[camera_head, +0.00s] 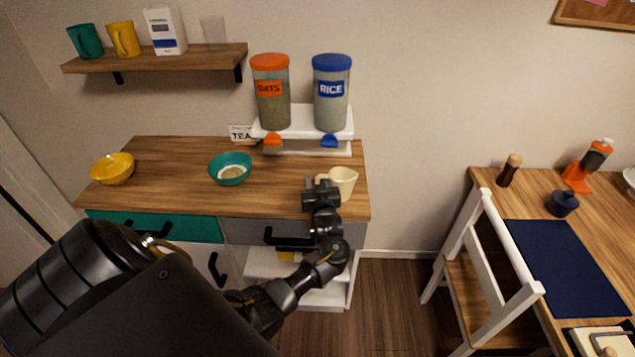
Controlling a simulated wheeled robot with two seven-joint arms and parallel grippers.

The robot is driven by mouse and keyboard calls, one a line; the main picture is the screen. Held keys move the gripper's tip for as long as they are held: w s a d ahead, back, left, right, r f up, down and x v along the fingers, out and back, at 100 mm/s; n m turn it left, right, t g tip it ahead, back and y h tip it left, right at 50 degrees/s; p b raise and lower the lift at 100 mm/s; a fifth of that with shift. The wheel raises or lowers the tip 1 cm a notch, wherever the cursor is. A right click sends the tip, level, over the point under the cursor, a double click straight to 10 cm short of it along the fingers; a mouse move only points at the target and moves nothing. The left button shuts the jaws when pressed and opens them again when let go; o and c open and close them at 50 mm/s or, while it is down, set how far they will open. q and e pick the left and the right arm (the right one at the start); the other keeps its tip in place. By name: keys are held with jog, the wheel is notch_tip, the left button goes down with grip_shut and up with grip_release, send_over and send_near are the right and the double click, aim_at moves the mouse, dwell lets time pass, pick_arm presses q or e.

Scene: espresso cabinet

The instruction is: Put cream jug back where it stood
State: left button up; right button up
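The cream jug (343,181) is at the right end of the wooden cabinet top, upright, with its spout to the right and its handle to the left. My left gripper (322,188) is at the handle side of the jug, in front of it and overlapping it in the head view. The fingertips are dark and small, so I cannot tell whether they are closed on the handle. The jug's lower part is partly hidden, and I cannot tell whether it touches the top. My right gripper is not in view.
On the cabinet top (178,193) are a teal bowl (231,161) with pale contents and a yellow bowl (113,169). The oats dispenser (271,92) and rice dispenser (331,92) stand behind. A white chair (478,255) and a table with a navy mat (563,266) are at right.

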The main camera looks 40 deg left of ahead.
pick_arm(q)
jog(key=shift+r, duration=0.1)
jog(key=b+v, duration=0.1)
jog(key=v, duration=1.1)
jog(key=shift+r, duration=0.15)
jog(key=s+d+f+m+h, duration=0.1)
jog(key=d+f+m+h, duration=0.2)
jog(key=f, duration=0.7)
jog(key=s+d+f+m+h, duration=0.1)
jog(key=f+m+h, duration=0.25)
jog(key=f, duration=0.65)
jog(key=s+d+f+m+g+h, duration=0.1)
jog(key=s+d+f+m, duration=0.1)
jog(key=s+f, duration=0.4)
jog(key=s+d+f+m+g+h, duration=0.1)
jog(key=s+f+m+h, duration=0.15)
jog(key=f, duration=0.55)
jog(key=s+d+f+g+h, duration=0.1)
jog(key=s+f+g, duration=0.2)
jog(key=s, duration=0.9)
jog(key=s+d+f+g+h, duration=0.1)
jog(key=s+f+g, duration=0.2)
jog(key=s+f, duration=0.5)
jog(key=s+d+f+m+g+h, duration=0.1)
jog(key=s+f, duration=0.5)
jog(key=s, duration=0.9)
jog(key=shift+s+d+g+h, duration=0.25)
jog(key=shift+s+g+h, duration=0.1)
jog(key=shift+g, duration=0.55)
